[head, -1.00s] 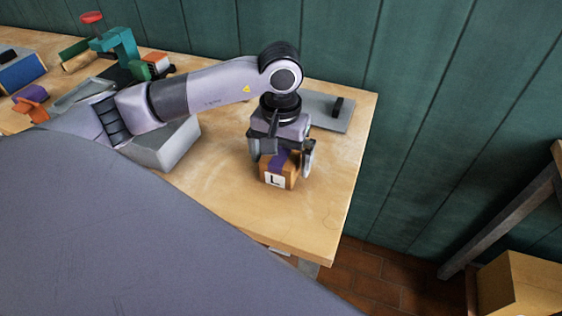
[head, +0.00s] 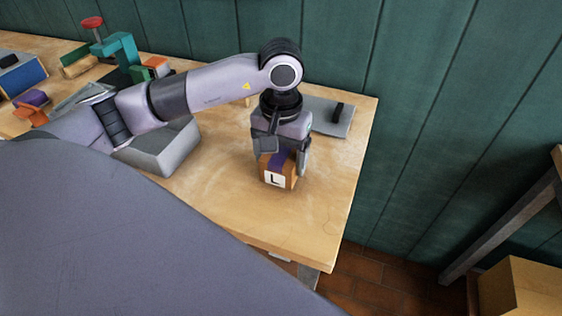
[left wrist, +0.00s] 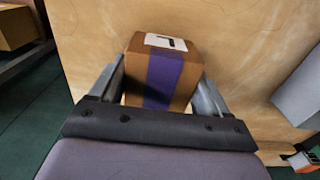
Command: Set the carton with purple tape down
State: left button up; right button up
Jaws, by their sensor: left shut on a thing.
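The carton with purple tape (head: 277,172) is a small brown box with a white label marked "L", at the right part of the wooden table (head: 225,205). My left gripper (head: 282,165) points down from above and is shut on the carton. In the left wrist view the carton (left wrist: 163,72) sits between the two fingers (left wrist: 162,90), its purple tape running along the near side. The carton looks upright and very near the tabletop; I cannot tell whether its underside touches. My right gripper is not in view.
A teal clamp-like tool (head: 118,48) is at the far left. The table is clear in front and right of the carton. A larger carton (head: 520,287) is at lower right.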

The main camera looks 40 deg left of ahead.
aim_at(282, 154)
pick_arm(q)
notch_tip(282, 154, up, 7)
jog(key=shift+w+r, duration=0.1)
notch_tip(282, 154, up, 11)
jog(key=p, duration=0.2)
